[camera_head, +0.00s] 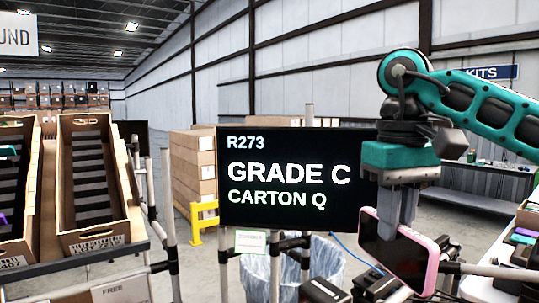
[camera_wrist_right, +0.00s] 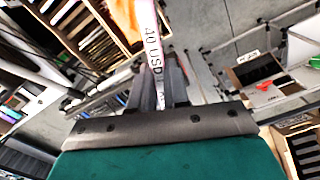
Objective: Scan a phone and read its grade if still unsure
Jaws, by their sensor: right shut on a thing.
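A phone with a pink edge and a dark face (camera_head: 405,252) is held upright and tilted at the lower right of the head view. My right gripper (camera_head: 397,212) is shut on its upper edge from above. In the wrist view the fingers (camera_wrist_right: 160,88) grip the phone, seen edge-on (camera_wrist_right: 152,45), with black lettering along it. My left gripper is out of view.
A clear-bagged bin (camera_head: 330,262) sits below the screen. Dark devices (camera_head: 330,292) lie under the phone. A white table edge (camera_head: 480,283) with items is at right.

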